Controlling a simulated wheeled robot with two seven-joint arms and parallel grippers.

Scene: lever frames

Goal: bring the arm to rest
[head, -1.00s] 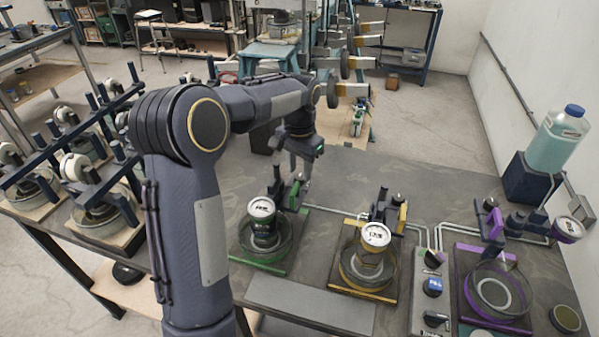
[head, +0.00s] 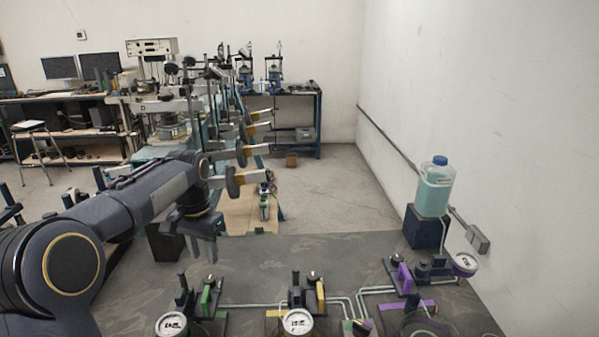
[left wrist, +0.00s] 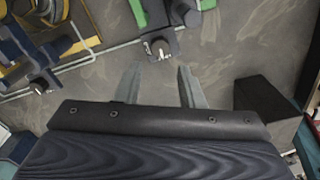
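My left arm (head: 130,205) comes in from the left in the head view. Its left gripper (head: 203,245) points down over the table's far left part. In the left wrist view the two fingers (left wrist: 157,88) stand apart with nothing between them, above bare grey tabletop. The green lever frame (head: 205,300) is near the gripper, on the table's near side, and the fingers are clear of it. Its green part (left wrist: 138,12) also shows in the left wrist view. My right gripper is not in view.
The yellow lever frame (head: 310,290) and purple lever frame (head: 404,278) stand along the table (head: 330,255). A bottle of teal liquid (head: 434,190) stands on a dark block (head: 424,228) at the right. A dark box (left wrist: 268,105) is beside the gripper.

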